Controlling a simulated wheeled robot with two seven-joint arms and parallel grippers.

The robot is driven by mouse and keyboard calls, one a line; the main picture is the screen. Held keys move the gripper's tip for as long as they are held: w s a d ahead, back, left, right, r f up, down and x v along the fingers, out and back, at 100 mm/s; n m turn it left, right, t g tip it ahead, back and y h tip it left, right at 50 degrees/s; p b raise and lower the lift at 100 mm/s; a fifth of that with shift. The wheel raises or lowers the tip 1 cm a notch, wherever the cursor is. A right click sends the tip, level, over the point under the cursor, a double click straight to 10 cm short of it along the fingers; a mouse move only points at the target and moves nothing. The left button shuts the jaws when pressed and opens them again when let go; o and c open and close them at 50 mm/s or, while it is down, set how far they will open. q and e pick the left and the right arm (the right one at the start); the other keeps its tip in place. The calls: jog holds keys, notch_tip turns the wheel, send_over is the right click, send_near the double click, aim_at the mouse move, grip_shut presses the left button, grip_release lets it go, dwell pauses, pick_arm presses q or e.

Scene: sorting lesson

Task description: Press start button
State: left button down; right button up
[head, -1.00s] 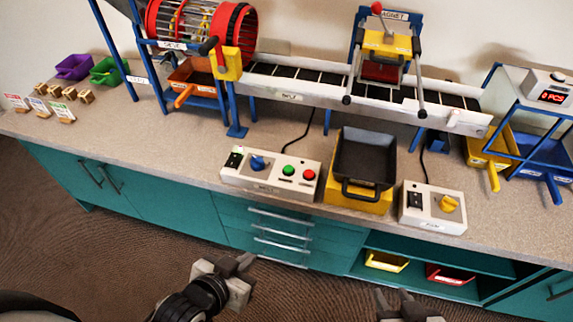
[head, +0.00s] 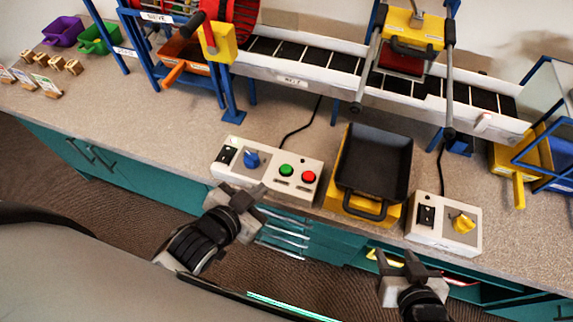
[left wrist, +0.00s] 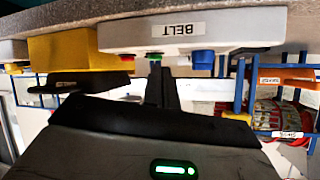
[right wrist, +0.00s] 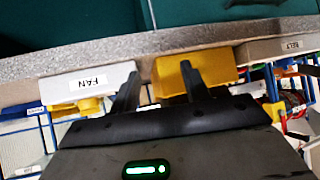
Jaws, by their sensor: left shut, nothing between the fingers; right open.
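The white belt control box (head: 268,182) sits near the front edge of the counter, with a green button (head: 287,170), a red button (head: 308,177) and a blue knob (head: 251,159). My left gripper (head: 257,192) is shut and empty, just in front of the box. In the left wrist view the shut fingers (left wrist: 161,86) point toward the green button (left wrist: 155,57), near the BELT label; I cannot tell whether they touch. My right gripper (head: 400,258) is open and empty in front of the counter; its spread fingers (right wrist: 160,85) show in the right wrist view.
A yellow bin with a dark tray (head: 373,165) stands right of the belt box. The fan box (head: 443,222) with a yellow knob is further right. The conveyor (head: 300,78) runs behind. Bare counter (head: 150,120) lies to the left.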

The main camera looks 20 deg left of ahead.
pick_arm(q)
jog(key=w+d+r+m+t+h, duration=0.2)
jog(key=w+r+m+t+h, duration=0.15)
jog(key=w+r+m, duration=0.5)
jog(key=s+d+r+m+g+h+b, duration=0.1)
jog(key=d+r+m+g+h, duration=0.3)
jog(key=m, duration=0.9)
jog(key=s+d+r+m+g+h, duration=0.15)
jog(key=d+r+m+h, duration=0.3)
jog(key=m, duration=0.85)
jog(key=w+a+f+m+g+y, duration=0.3)
jog(key=a+f+m+y, duration=0.4)
jog(key=m, duration=0.9)
jog(key=shift+a+f+g+b, duration=0.15)
jog(key=shift+a+g+b, duration=0.25)
jog(key=shift+a+g, duration=0.35)
pick_arm(e)
jog(key=shift+w+a, duration=0.15)
jog(key=shift+w, duration=0.35)
